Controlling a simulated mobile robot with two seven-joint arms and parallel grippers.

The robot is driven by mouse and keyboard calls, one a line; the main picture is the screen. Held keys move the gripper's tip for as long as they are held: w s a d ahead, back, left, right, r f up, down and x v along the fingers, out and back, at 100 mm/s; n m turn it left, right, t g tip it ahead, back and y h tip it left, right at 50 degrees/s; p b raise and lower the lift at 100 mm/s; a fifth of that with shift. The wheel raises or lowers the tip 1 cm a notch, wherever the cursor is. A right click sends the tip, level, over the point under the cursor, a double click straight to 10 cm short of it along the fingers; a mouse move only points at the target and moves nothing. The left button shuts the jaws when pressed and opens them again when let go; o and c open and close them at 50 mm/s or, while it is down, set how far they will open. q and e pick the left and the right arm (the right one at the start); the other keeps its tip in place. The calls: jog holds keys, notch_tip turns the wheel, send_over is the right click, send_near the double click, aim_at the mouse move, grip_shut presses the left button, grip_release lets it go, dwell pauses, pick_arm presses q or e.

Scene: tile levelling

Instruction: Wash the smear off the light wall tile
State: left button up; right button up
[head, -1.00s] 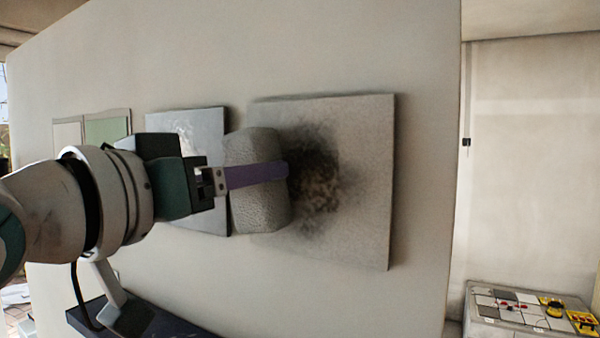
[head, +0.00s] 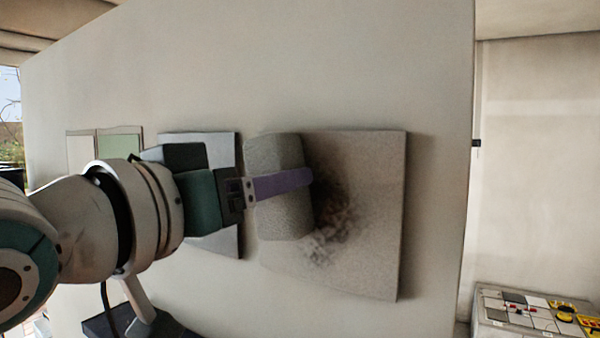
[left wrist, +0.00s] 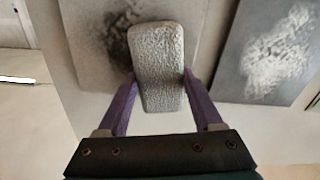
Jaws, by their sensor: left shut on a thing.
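The light wall tile (head: 375,180) is a speckled pale square on the wall, with a dark sooty smear (head: 335,205) over its left-middle part. My left gripper (head: 285,186) has purple fingers and is shut on a grey, rough-surfaced sponge (head: 280,220). The sponge is in front of the tile's left part and hides some of the smear. In the left wrist view the sponge (left wrist: 158,65) sits between both fingers, with the smear (left wrist: 118,40) just beside it. I cannot tell whether the sponge touches the tile. My right gripper is not in view.
A darker blue-grey tile (left wrist: 265,55) with a whitish smear hangs beside the light tile, partly behind my arm. Pale and green panels (head: 120,147) are farther left. A low table (head: 520,310) with tiles and yellow items stands at lower right. The wall above is bare.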

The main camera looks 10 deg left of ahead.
pick_arm(q)
jog(key=shift+s+d+p, duration=0.2)
jog(key=shift+s+d, duration=0.1)
jog(key=shift+d, duration=0.5)
jog(key=shift+s+d+p, duration=0.2)
jog(key=shift+s+d, duration=0.05)
jog(key=shift+d, duration=0.6)
jog(key=shift+s+d+p, duration=0.2)
jog(key=shift+s+d, duration=0.1)
jog(key=shift+d, duration=0.5)
jog(key=shift+s+d, duration=0.3)
jog(key=shift+d, duration=0.5)
jog(key=shift+s+d, duration=0.25)
jog(key=shift+d, duration=0.6)
jog(key=shift+s+d, duration=0.3)
jog(key=shift+d, duration=0.5)
jog(key=shift+a, duration=0.1)
jog(key=shift+s+a+p, duration=0.15)
jog(key=shift+s+p, duration=0.2)
jog(key=shift+p, duration=0.05)
jog(key=v, duration=0.5)
jog(key=shift+s+r, duration=0.1)
jog(key=shift+s, duration=0.1)
